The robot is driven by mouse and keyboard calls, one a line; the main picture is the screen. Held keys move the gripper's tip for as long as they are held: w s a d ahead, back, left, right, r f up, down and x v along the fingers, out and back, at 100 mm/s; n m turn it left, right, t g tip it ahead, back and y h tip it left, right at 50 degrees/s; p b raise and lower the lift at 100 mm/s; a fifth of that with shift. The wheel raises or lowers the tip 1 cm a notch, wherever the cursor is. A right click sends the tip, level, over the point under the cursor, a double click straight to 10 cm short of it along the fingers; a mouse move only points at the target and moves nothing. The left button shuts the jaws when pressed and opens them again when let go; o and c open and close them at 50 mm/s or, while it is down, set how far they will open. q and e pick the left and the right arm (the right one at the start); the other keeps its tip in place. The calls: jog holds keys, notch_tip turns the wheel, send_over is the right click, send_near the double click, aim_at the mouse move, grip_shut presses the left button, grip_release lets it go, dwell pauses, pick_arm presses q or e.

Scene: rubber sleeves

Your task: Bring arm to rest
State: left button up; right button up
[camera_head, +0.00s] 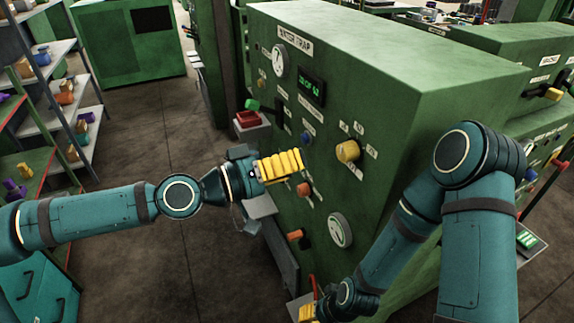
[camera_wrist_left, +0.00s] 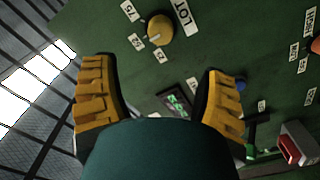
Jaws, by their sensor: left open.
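My left gripper (camera_head: 282,166) reaches in from the left in the head view, in front of the green water trap machine (camera_head: 400,75). Its yellow ribbed fingers overlap the panel in the picture, left of the yellow knob (camera_head: 347,151). In the left wrist view the two fingers (camera_wrist_left: 162,85) stand wide apart with nothing between them, and the yellow knob (camera_wrist_left: 160,27) shows beyond them on the panel. My right arm comes down across the machine's right side. Its gripper (camera_head: 308,312) is at the bottom edge, mostly cut off, so its jaws cannot be read.
The panel carries a gauge (camera_head: 279,61), a green display (camera_head: 312,87), a lower dial (camera_head: 340,230) and orange-tipped levers (camera_head: 304,189). A red tray (camera_head: 248,119) stands at the machine's left. Shelves (camera_head: 62,90) with small parts line the left. The floor (camera_head: 150,250) between is clear.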

pick_arm(q)
jog(key=shift+s+a, duration=0.15)
jog(key=shift+a, duration=0.15)
jog(key=s+d+f+n+g+y, duration=0.1)
jog(key=s+f+n+g+y, duration=0.15)
jog(key=f, duration=1.05)
jog(key=s+d+f+n+g+y, duration=0.1)
jog(key=s+d+f+y, duration=0.2)
jog(key=f, duration=1)
jog(key=s+a+f+n+y, duration=0.1)
jog(key=s+a+f+y, duration=0.2)
jog(key=a+f, duration=0.4)
jog(key=s+a+f+n+y, duration=0.1)
jog(key=s+a+f+y, duration=0.2)
jog(key=a+f, duration=0.4)
jog(key=a+g+y, duration=0.1)
jog(key=a, duration=0.2)
jog(key=shift+f+y, duration=0.2)
jog(key=shift+y, duration=0.15)
jog(key=shift+a, duration=0.1)
